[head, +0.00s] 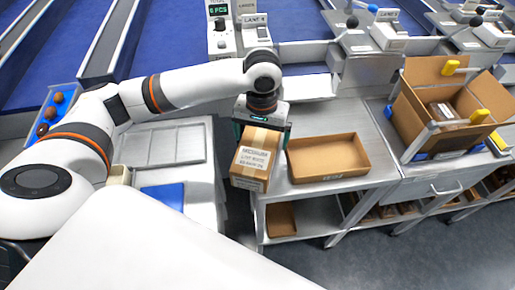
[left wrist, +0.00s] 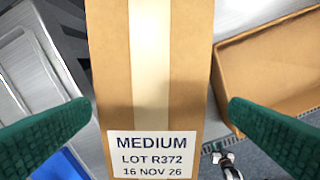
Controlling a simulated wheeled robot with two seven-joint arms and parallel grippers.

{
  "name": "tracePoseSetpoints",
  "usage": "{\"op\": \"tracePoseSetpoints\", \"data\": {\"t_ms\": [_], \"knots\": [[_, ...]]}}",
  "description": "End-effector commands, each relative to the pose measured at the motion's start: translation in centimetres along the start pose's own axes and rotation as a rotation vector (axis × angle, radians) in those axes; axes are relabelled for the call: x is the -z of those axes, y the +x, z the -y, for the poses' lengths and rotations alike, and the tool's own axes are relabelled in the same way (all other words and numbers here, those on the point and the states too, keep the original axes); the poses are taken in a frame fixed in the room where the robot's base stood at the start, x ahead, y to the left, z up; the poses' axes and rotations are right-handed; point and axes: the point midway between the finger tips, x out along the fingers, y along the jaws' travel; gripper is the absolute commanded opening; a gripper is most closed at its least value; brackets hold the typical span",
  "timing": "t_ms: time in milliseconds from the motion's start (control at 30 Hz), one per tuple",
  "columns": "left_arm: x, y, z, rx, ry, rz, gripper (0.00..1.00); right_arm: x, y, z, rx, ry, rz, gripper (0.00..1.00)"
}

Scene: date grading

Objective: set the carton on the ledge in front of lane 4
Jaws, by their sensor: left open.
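The carton (head: 252,160) is a closed brown box with a white label, at the left end of the steel bench below lane 4. In the left wrist view the carton (left wrist: 155,80) shows its pale tape strip and a label reading MEDIUM, LOT R372. My left gripper (head: 262,122) is right above the carton, pointing down. Its green fingers are open, one on each side of the carton, with a gap on both sides. Whether the carton's underside rests fully on the bench is hidden. The lane 4 sign (head: 254,19) stands behind the gripper. My right gripper is not in view.
An empty shallow brown tray (head: 327,157) lies just right of the carton. A large open box (head: 437,98) stands farther right. A lower shelf holds a small brown tray (head: 281,219). A blue bin (head: 58,106) with dates is at left.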

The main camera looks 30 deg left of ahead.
Motion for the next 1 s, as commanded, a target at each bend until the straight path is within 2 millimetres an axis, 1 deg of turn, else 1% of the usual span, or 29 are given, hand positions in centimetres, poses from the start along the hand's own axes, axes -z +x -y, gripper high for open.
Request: {"op": "tracePoseSetpoints", "data": {"t_ms": [33,100,267,433,533,633,833,1000], "knots": [[0.0,0.6,-0.1,-0.002,-0.001,-0.003,1.00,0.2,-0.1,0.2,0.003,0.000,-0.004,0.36],[0.0,1.1,-0.1,0.000,-0.001,-0.001,1.00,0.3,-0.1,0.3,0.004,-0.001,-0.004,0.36],[0.2,2.3,-0.2,-0.002,-0.001,-0.002,1.00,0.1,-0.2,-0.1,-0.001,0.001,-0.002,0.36],[0.6,4.9,-0.6,-0.002,0.001,-0.003,1.00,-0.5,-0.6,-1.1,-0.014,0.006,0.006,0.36],[0.5,6.1,-0.6,-0.001,0.000,-0.001,1.00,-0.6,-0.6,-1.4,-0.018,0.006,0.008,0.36],[0.5,6.6,-0.5,0.000,0.002,0.000,1.00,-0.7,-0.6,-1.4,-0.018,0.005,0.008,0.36],[0.5,6.6,-0.5,0.000,0.002,0.001,1.00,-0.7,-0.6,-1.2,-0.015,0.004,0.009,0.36],[0.5,6.5,-0.5,0.000,0.002,0.001,0.72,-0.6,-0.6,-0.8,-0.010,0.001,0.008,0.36]]}}
